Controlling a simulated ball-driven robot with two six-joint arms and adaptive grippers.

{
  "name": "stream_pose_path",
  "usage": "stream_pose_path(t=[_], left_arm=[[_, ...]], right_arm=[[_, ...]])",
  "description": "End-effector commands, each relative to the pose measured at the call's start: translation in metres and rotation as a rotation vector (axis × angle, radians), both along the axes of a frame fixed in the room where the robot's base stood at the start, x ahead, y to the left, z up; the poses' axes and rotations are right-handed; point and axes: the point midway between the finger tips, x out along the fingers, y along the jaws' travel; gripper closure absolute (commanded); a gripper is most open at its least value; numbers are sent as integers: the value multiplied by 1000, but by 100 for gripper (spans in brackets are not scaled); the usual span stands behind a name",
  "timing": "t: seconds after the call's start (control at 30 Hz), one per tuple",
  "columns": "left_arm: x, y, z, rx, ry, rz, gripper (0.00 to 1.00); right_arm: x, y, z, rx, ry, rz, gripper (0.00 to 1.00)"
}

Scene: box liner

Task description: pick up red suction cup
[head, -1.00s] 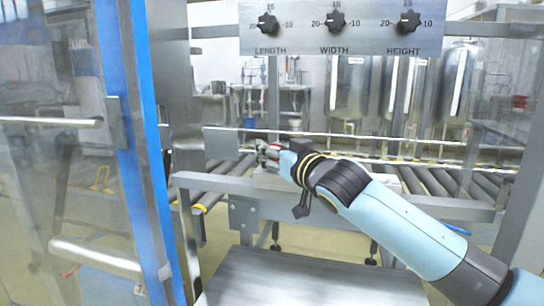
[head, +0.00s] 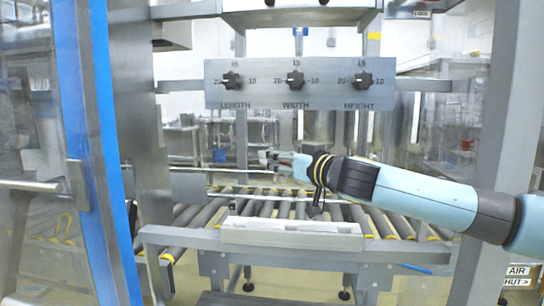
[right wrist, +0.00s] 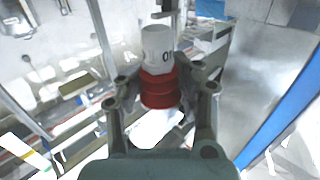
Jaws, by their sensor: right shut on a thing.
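The red suction cup (right wrist: 160,90) sits between the fingers of my right gripper in the right wrist view. It has a white cylindrical part (right wrist: 157,48) with dark printing above it. My right gripper (right wrist: 161,92) is shut on the cup, with a finger on each side. In the head view my right gripper (head: 276,157) is at the end of the arm coming from the right, in front of the machine and above the rollers. The cup is too small to make out clearly there. My left gripper is not in view.
A panel (head: 300,84) with three knobs hangs above the arm. Below it is a roller conveyor (head: 210,212) with a white block (head: 290,234) at its front edge. A blue-edged door frame (head: 92,150) stands at the left, and a metal post (head: 500,130) at the right.

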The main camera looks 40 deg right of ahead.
Motion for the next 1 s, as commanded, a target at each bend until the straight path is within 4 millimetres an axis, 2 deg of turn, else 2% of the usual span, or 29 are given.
stream_pose_path(t=[0.03, 0.3, 0.67, 1.0], left_arm=[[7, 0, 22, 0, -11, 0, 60], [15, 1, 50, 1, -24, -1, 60], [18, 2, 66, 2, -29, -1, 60], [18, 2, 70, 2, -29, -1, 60]], right_arm=[[-9, 8, 13, 4, -1, 2, 100], [-52, 49, 13, 5, -1, 2, 100], [-110, 103, 15, 7, -1, -1, 100], [-164, 155, 18, 11, 0, -3, 100]])
